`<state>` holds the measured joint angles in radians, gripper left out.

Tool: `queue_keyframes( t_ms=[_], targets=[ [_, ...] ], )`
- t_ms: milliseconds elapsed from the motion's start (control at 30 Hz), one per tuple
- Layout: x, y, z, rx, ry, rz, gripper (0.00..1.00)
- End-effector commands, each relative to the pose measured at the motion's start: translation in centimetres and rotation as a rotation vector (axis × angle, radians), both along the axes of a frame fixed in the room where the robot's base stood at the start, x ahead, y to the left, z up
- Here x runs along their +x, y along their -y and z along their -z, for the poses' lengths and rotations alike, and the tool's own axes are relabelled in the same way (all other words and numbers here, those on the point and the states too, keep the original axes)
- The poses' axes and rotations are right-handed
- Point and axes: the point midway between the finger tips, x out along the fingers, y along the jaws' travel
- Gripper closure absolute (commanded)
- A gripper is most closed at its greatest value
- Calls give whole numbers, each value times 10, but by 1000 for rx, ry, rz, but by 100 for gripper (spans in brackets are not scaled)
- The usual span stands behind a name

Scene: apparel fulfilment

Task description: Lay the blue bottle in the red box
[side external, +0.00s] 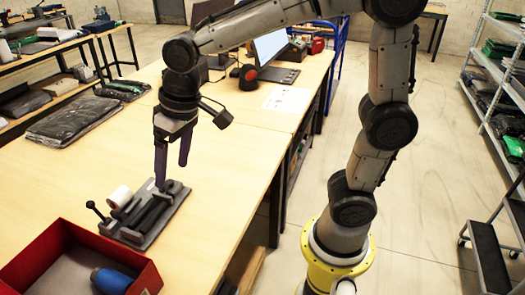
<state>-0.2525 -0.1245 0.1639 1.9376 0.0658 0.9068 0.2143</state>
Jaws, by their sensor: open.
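The red box (58,232) stands at the bottom left of the side external view, near the front of the wooden table. The blue bottle (112,280) lies on its side inside the box, toward its right wall. The picture's lower edge cuts off part of the box and perhaps some of the bottle. My gripper (172,176) points down with its two dark purple fingers apart. It is empty, clear of the bottle and box, over or just behind the far end of a grey device. I cannot tell whether a fingertip touches that device.
Dark packed garments (72,120) lie at the table's left. A monitor (270,46) stands at the back.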

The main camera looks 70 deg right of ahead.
Motion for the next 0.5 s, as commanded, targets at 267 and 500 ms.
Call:
queue_keyframes(
  t_ms=[267, 500],
  targets=[
    [-108, 73, -24, -54, 169, 23, 19],
    [-162, 95, -10, -103, 245, 32, 19]
  ],
)
